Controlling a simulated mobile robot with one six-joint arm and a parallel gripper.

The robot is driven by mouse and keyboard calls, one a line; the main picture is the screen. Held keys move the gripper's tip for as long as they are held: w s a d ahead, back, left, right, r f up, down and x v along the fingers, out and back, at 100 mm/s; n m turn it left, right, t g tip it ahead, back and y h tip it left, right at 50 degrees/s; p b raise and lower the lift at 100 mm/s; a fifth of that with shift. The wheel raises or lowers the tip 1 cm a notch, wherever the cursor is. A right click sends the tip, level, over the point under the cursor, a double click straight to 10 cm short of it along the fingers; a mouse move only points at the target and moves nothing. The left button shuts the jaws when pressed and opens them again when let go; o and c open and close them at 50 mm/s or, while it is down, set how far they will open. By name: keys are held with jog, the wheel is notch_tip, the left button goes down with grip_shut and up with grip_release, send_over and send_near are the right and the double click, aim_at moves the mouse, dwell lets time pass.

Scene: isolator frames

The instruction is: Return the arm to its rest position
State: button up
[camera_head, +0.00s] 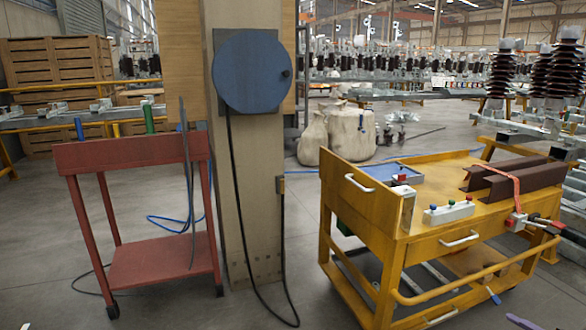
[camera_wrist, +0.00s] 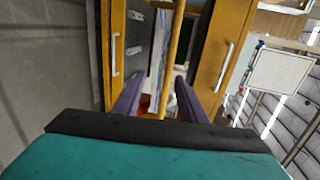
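My gripper (camera_wrist: 157,86) shows in the wrist view as a teal body with a dark plate and two purple fingers. The fingers are spread wide apart, with nothing held between them. Beyond them are yellow panels with light handles, and a yellow bar that runs through the gap in the picture; I cannot tell its distance. The rest of my arm is not clearly visible.
A yellow workbench cart (camera_head: 372,207) with brown beams and a clamp stands at right. A red stand (camera_head: 130,153) is at left. Between them is a post (camera_head: 246,180) with a blue disc (camera_head: 252,72) and hanging black cable. Bare floor (camera_head: 322,302) shows in front.

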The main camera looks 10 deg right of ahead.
jog(key=w+a+f+n+g+y+p, duration=0.1)
jog(key=w+a+f+g+p, duration=0.2)
jog(key=a, duration=0.7)
jog(key=w+a+f+n+g+y+p, duration=0.15)
jog(key=a+p, duration=0.35)
jog(key=a, duration=0.5)
jog(key=w+a+f+n+g+y+p, duration=0.1)
jog(key=a+f+n+g+p, duration=0.2)
jog(key=a, duration=0.7)
jog(key=s+a+n+g+h+p, duration=0.1)
jog(key=s+a+n+g+p, duration=0.1)
jog(key=s+a+g+p, duration=0.65)
jog(key=s+a+n+g+h+p, duration=0.15)
jog(key=s+a+p, duration=0.3)
jog(key=a, duration=0.95)
jog(key=s+a+r+n+g+h+p, duration=0.1)
jog(key=s+a+r+n+h+p, duration=0.1)
jog(key=s, duration=0.5)
jog(key=s+a+r+n+g+h+p, duration=0.2)
jog(key=s+n+h+p, duration=0.1)
jog(key=s+p, duration=0.3)
jog(key=shift+s+r+n+p, duration=0.35)
jog(key=shift+s+n, duration=0.25)
jog(key=shift+s, duration=0.45)
jog(key=shift+a, duration=0.1)
jog(key=shift+c, duration=0.9)
